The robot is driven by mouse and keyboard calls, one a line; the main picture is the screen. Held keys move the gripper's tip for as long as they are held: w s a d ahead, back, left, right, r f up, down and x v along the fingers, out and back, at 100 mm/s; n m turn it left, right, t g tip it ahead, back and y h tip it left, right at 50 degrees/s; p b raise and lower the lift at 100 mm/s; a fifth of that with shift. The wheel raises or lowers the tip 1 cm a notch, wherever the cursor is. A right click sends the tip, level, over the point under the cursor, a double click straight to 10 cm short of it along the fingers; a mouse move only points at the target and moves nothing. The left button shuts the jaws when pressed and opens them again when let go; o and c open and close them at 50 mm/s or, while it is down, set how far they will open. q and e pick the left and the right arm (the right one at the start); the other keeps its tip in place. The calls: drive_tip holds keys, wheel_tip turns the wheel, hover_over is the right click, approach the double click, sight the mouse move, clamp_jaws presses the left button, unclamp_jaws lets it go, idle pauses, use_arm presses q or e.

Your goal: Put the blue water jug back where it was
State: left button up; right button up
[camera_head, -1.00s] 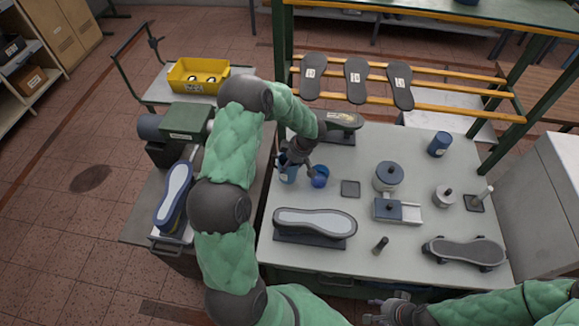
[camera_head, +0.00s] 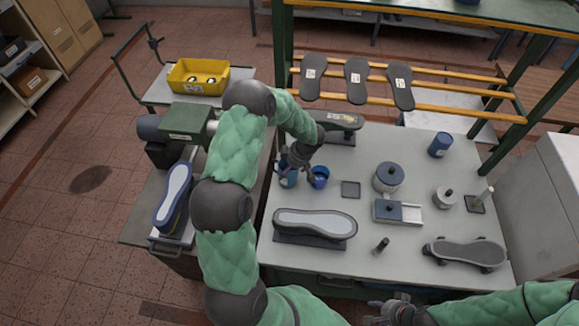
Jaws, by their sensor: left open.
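Two small blue vessels stand close together at the left back of the light table. The left vessel (camera_head: 288,179) has a pale label and is partly hidden by my gripper. The right vessel (camera_head: 319,180) shows a dark blue open top. I cannot tell for sure which one is the water jug. My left gripper (camera_head: 298,166) is open, between and just over the two vessels; any contact is unclear. My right gripper (camera_head: 376,310) is low at the table's front edge, away from the vessels, its fingers too small to read.
A dark square pad (camera_head: 351,189) lies right of the vessels. A lidded pot (camera_head: 388,177) and a blue can (camera_head: 439,145) stand further right.

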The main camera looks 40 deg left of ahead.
use_arm(q)
drive_tip(key=p+v, duration=0.2)
drive_tip(key=v, duration=1)
